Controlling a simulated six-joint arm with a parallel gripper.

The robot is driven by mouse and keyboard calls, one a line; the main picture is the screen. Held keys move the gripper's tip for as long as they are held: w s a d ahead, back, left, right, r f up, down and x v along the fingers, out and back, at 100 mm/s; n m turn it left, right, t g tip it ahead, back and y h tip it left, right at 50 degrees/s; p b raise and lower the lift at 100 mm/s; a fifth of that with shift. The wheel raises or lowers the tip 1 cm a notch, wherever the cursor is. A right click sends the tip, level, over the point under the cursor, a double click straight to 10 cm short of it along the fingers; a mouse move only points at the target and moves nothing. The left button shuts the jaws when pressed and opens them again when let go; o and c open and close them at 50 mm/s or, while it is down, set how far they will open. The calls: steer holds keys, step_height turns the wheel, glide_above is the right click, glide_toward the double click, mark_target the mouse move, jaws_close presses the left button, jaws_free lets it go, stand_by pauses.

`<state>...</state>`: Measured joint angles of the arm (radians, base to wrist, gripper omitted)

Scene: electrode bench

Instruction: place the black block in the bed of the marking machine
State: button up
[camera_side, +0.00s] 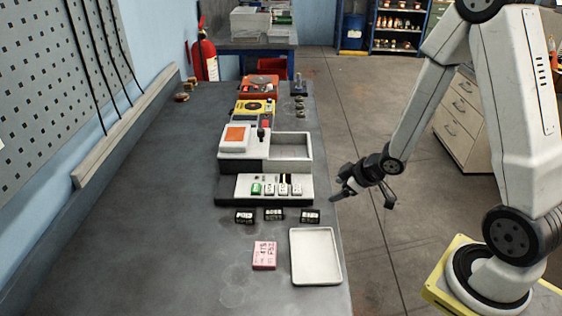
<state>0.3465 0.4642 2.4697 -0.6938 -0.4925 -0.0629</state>
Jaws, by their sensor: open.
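Three small black blocks with white markings lie in a row on the bench: a left one (244,217), a middle one (274,215) and a right one (310,216). Behind them stands a grey and white machine (231,166) with an orange panel, a shallow open recess (291,147) at its right and a front panel with small buttons. I take it for the marking machine, with the recess as its bed. My gripper (362,201) is open and empty, right of the blocks, by the bench's right edge. It touches none of them.
A white tray (294,276) and a pink labelled block (264,256) are in front of the black blocks. A yellow device (254,108) and a red device (261,87) stand behind the machine. The bench's left side (150,200) is largely clear.

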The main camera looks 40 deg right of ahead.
steer(key=s+a+r+m+g+h, duration=0.1)
steer(key=s+a+r+m+g, duration=0.4)
steer(key=s+a+r, duration=0.2)
steer(key=shift+s+r, duration=0.15)
steer(key=shift+s, duration=0.2)
steer(key=shift+a, duration=0.15)
steer(key=shift+c, duration=1.1)
